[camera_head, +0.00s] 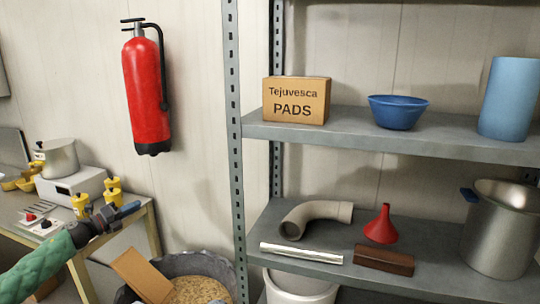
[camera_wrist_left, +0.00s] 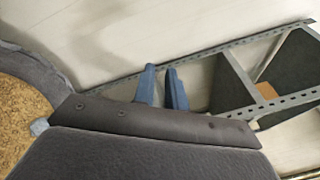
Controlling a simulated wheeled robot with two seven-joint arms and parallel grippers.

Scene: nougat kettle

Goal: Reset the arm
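My left arm, with a green sleeve, comes in from the lower left of the head view. Its gripper (camera_head: 130,208) is held in the air in front of the table's right end. In the left wrist view the two blue fingers (camera_wrist_left: 162,88) stand a little apart with nothing between them. My right arm and gripper are not in view.
A grey shelf rack (camera_head: 350,137) at the right holds a box (camera_head: 296,101), a blue bowl (camera_head: 398,112), a red funnel (camera_head: 381,226) and a metal pot (camera_head: 500,232). A fire extinguisher (camera_head: 147,90) hangs on the wall. A grain-filled tub (camera_head: 205,265) stands below.

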